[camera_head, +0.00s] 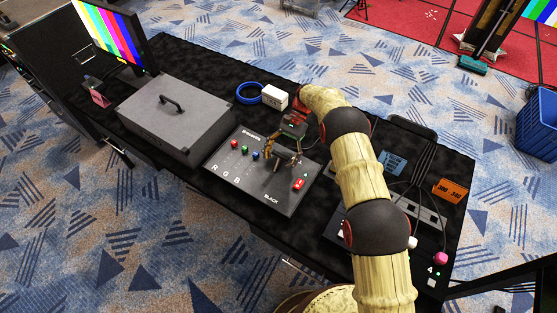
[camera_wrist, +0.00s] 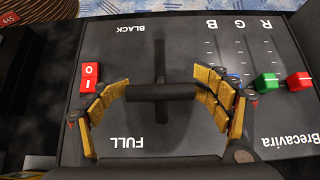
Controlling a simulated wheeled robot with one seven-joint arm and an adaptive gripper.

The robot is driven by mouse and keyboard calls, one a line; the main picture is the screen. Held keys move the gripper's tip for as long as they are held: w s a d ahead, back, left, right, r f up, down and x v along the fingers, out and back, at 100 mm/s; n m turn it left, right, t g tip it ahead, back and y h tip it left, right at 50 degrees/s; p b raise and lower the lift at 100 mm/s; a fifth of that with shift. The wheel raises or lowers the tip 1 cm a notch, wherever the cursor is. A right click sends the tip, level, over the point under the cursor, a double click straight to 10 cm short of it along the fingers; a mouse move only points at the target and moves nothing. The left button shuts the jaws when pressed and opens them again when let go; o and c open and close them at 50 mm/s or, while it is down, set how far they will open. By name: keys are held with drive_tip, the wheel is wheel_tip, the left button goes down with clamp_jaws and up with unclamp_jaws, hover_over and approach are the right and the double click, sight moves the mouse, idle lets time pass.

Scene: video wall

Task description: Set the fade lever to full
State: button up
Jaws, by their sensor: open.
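The fade lever (camera_wrist: 162,92) is a black T-bar on a dark control panel (camera_head: 240,180). In the wrist view its crossbar lies between the labels BLACK, at the top, and FULL, at the bottom. Its slot shows on the BLACK side of the bar. In the head view my gripper (camera_head: 283,157) is over the panel and partly hides the lever.
A red rocker switch (camera_wrist: 90,77) is beside the left finger. Green (camera_wrist: 267,82), red (camera_wrist: 299,81) and blue (camera_wrist: 233,81) slider knobs sit right of the lever. A grey case (camera_head: 172,112), white box (camera_head: 274,97) and blue tape roll (camera_head: 248,93) share the black table.

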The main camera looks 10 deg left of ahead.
drive_tip(key=shift+o, duration=0.7)
drive_tip(key=v, duration=1.2)
